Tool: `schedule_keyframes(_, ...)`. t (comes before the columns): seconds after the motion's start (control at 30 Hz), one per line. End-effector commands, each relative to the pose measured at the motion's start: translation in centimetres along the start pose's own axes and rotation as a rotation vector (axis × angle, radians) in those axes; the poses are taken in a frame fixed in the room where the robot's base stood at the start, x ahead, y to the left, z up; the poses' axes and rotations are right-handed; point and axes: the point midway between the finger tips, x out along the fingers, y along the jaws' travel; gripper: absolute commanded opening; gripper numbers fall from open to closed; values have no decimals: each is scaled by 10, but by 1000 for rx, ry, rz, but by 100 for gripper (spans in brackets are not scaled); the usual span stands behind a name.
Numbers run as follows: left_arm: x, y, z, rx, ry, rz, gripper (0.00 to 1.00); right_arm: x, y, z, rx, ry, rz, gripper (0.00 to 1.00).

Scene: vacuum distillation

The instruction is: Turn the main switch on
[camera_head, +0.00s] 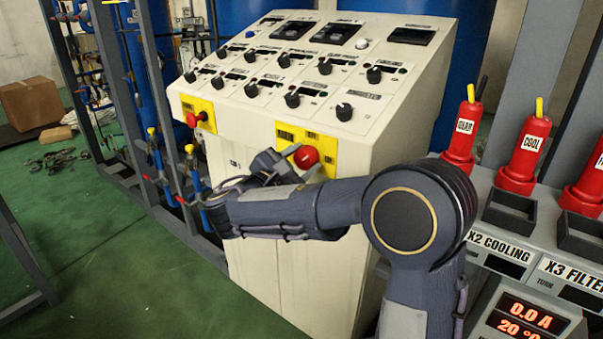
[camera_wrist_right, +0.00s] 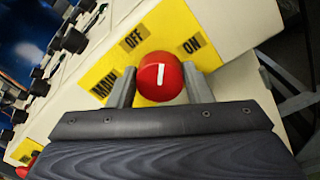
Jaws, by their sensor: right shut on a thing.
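The main switch is a red round knob (camera_head: 306,157) on a yellow plate (camera_head: 325,166) on the front of the cream control cabinet. In the right wrist view the red knob (camera_wrist_right: 160,77) has a white bar mark, and the plate reads MAIN, OFF and ON. The bar points up in that view, between the OFF and ON labels. My right gripper (camera_head: 287,160) is at the knob. The right wrist view shows its two fingers (camera_wrist_right: 160,88) on either side of the knob, shut on it. My left gripper is in neither view.
Another red knob on a yellow plate (camera_head: 203,116) is on the cabinet's left. Several black dials (camera_head: 344,112) cover the sloped panel above. Red plug-like holders (camera_head: 524,150) stand on the grey console at right. Green floor (camera_head: 130,230) is open at left.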

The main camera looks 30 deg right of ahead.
Motion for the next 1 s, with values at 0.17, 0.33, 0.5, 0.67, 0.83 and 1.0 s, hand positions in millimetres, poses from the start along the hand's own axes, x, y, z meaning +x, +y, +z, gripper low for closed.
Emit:
schedule_keyframes(0.17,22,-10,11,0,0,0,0,-1,-4,-5,172,-6,-1,23)
schedule_keyframes(0.33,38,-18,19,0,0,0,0,-1,-4,-6,331,-12,-2,23)
schedule_keyframes(0.5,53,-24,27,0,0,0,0,-1,-5,-6,481,-18,-3,23)
schedule_keyframes(0.67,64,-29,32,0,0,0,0,-1,-5,-5,600,-24,-4,23)
schedule_keyframes(0.83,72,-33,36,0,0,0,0,-1,-4,-5,694,-28,-5,23)
schedule_keyframes(1.0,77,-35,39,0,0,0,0,-1,-4,-4,753,-30,-6,23)
